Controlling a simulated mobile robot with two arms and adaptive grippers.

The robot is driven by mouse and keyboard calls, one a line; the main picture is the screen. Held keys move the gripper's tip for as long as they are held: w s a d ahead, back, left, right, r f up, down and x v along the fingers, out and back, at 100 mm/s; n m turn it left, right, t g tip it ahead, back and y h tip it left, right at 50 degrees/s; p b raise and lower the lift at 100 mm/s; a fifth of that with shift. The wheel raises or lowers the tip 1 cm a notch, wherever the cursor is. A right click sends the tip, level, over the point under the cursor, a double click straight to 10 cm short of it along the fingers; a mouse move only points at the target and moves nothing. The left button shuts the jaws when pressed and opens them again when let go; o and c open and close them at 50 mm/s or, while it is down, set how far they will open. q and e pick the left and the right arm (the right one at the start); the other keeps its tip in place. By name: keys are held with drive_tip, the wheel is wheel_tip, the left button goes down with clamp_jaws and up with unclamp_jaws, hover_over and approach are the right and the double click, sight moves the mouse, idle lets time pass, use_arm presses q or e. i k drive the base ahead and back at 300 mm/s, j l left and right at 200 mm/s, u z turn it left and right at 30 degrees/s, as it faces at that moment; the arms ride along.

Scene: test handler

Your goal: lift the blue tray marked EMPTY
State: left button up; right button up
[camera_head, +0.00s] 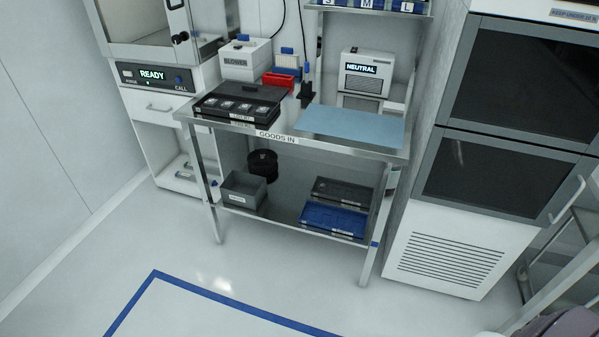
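A blue tray (330,222) lies flat on the lower shelf of the steel bench, at the shelf's right front. A small white label shows on its front edge, too small to read. A grey tray with a dark inside (343,192) lies just behind it. The bench top is above both. Neither of my grippers is in view.
The bench (384,150) is marked GOODS IN, with a black tray (240,102) and a light blue mat (350,124) on top. A grey bin (243,190) and a black round container (263,163) share the lower shelf. A dark-windowed cabinet (448,248) stands right. The front floor is clear.

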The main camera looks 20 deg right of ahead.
sight(351, 223)
drive_tip(key=i+z, duration=0.15)
drive_tip(key=i, duration=0.4)
drive_tip(key=i+j+z, duration=0.1)
drive_tip(key=i, duration=0.4)
drive_tip(key=i+j+z, duration=0.15)
drive_tip(key=i, duration=0.4)
